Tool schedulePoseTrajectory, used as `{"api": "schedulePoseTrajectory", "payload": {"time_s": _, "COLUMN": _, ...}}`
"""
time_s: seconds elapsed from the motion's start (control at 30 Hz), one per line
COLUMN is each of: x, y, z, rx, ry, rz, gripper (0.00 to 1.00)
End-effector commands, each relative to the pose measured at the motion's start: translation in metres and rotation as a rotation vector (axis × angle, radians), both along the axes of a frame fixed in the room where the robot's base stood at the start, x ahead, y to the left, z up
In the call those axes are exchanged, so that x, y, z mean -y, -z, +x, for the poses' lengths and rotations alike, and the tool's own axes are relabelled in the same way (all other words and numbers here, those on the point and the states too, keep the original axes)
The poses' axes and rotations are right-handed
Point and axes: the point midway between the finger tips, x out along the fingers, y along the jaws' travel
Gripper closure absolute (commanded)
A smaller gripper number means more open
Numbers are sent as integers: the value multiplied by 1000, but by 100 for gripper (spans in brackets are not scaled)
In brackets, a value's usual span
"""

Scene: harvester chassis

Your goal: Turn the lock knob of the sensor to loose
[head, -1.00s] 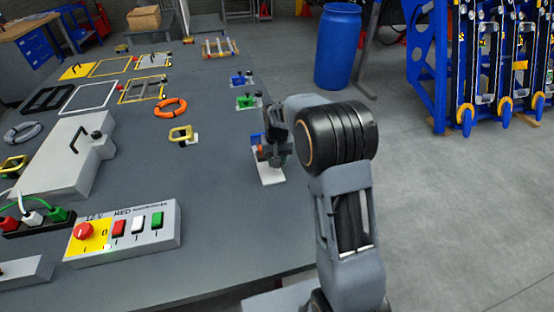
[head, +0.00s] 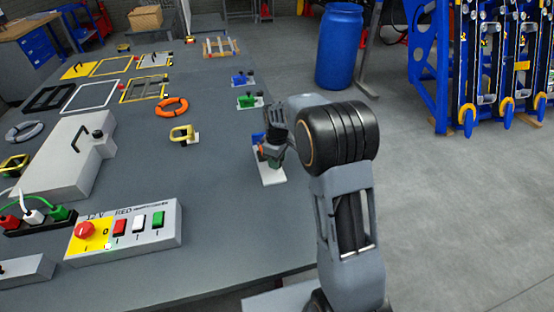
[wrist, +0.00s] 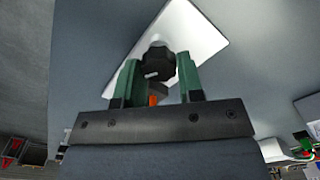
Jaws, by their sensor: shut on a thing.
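The sensor's white base plate (head: 272,177) stands near the right edge of the grey table in the head view. In the wrist view the plate (wrist: 199,34) lies behind a black lobed lock knob (wrist: 157,64) with a white mark on it. My gripper (wrist: 158,66) has its two green fingers on either side of the knob, closed on it. A small orange part (wrist: 153,100) shows below the knob between the fingers. In the head view my gripper (head: 268,148) covers most of the sensor, and the knob cannot be made out there.
A control box (head: 125,232) with a red knob and coloured switches stands at the front left. Small green (head: 249,101) and blue (head: 242,79) pieces and a yellow piece (head: 183,133) stand nearby. A blue barrel (head: 338,47) is on the floor beyond the table.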

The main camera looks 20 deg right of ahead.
Motion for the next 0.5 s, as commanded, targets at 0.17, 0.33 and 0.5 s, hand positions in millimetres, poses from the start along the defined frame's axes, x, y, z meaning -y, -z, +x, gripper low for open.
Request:
{"api": "schedulePoseTrajectory", "payload": {"time_s": 0.17, "x": -1, "y": -1, "z": 0, "rx": 3, "ry": -154, "rz": 1, "gripper": 89}}
{"api": "schedulePoseTrajectory", "payload": {"time_s": 0.33, "x": -1, "y": -1, "z": 0, "rx": 4, "ry": -280, "rz": 0, "gripper": 89}}
{"api": "schedulePoseTrajectory", "payload": {"time_s": 0.5, "x": -1, "y": -1, "z": -1, "rx": 4, "ry": -376, "rz": 0, "gripper": 89}}
